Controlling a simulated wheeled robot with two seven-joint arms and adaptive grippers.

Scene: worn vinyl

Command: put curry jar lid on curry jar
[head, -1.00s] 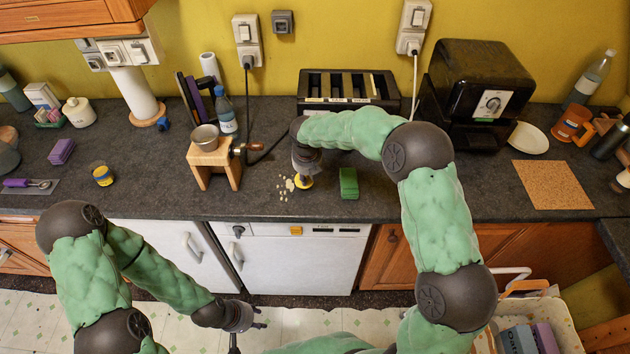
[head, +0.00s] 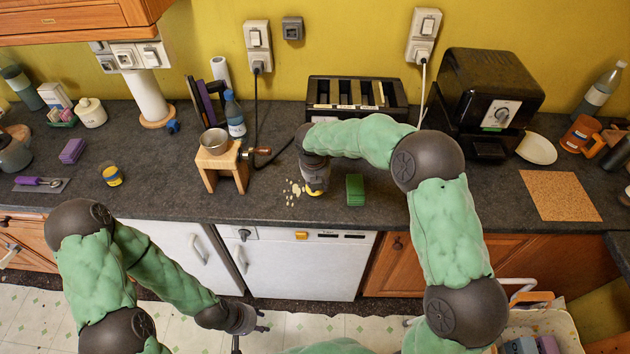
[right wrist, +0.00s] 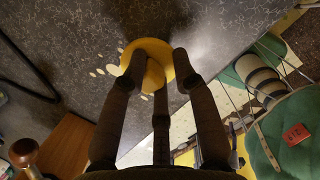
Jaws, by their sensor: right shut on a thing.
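The curry jar (head: 112,176), small with a yellow and dark label, stands on the counter at the left. The yellow round lid (head: 314,192) is at the counter's front middle, mostly hidden under my right gripper in the head view. In the right wrist view the lid (right wrist: 147,50) is a yellow disc between the fingertips, close to the counter. My right gripper (head: 316,184) points down and is shut on the lid. My left gripper (head: 256,329) is low in front of the white cabinet doors, its fingers apart and empty, far from the jar.
A purple-handled utensil (head: 38,182) lies left of the jar. Counter around the jar is clear.

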